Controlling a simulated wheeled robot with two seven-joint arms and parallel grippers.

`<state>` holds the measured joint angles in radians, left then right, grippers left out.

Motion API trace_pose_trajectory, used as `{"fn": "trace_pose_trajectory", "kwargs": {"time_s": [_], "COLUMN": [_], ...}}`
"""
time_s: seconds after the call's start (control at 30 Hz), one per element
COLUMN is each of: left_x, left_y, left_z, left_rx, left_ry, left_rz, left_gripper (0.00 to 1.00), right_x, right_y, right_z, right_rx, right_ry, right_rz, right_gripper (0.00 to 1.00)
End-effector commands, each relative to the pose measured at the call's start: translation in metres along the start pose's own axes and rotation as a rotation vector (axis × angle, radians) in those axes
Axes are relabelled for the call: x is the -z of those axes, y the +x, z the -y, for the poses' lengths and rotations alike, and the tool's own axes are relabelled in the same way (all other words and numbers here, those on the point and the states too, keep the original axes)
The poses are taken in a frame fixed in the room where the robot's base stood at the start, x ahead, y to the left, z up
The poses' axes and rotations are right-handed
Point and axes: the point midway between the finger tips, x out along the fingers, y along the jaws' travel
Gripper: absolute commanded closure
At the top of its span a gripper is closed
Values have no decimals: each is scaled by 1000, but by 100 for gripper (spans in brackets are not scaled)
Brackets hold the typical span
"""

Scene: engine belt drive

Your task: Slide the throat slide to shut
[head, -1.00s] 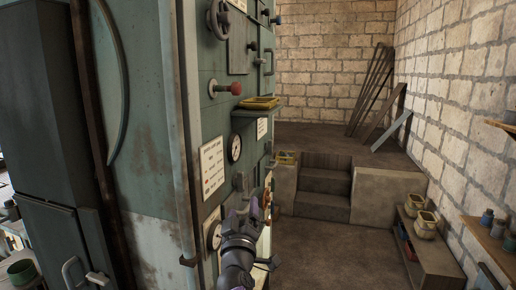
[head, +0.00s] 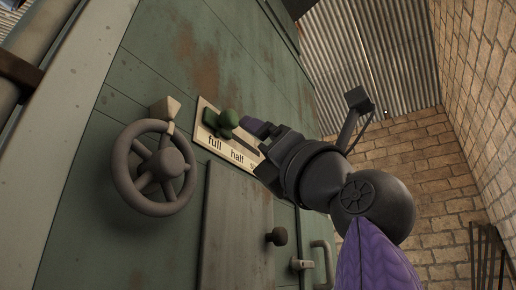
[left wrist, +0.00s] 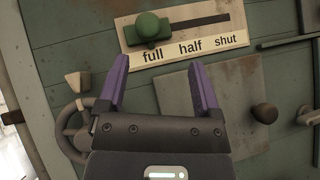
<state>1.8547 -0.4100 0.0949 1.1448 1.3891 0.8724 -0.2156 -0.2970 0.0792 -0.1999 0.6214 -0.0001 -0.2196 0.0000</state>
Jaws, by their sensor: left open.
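The throat slide's green knob (head: 226,120) sits at the "full" end of its slot on a pale label plate (head: 211,142) marked full, half and shut. The knob also shows in the left wrist view (left wrist: 148,27), with the dark slot running right toward "shut". My left gripper (head: 262,131) is in front of the panel beside the knob, its far fingertip partly hidden in the head view. In the left wrist view its purple fingers (left wrist: 161,80) are spread and empty, and the knob lies beyond the fingertips, apart from them. My right gripper is not in view.
A handwheel (head: 153,168) stands out from the green panel left of the plate. Below the plate are a flat door with a dark round knob (head: 276,237) and a handle (head: 322,265). A brick wall is on the right.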

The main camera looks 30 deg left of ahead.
Motion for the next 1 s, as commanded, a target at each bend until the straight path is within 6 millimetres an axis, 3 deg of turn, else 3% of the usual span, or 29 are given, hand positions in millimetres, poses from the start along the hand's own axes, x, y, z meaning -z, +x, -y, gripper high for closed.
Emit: {"fn": "trace_pose_trajectory", "kwargs": {"time_s": [0.4,0.53,0.77,0.8,1.0], "left_x": [-5,-2,0,0,0], "left_y": [88,98,98,98,98], "left_z": [-4,-2,-1,-1,0], "left_rx": [-1,-1,-1,-1,-1], "left_ry": [-1,-1,-1,-1,-1], "left_rz": [-2,0,0,0,0], "left_gripper": [17,17,17,19,62], "right_x": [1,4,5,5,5], "right_y": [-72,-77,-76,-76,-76], "right_z": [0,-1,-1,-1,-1], "right_rx": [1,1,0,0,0], "right_ry": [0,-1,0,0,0], "right_rz": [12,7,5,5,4], "right_gripper": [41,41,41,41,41]}}
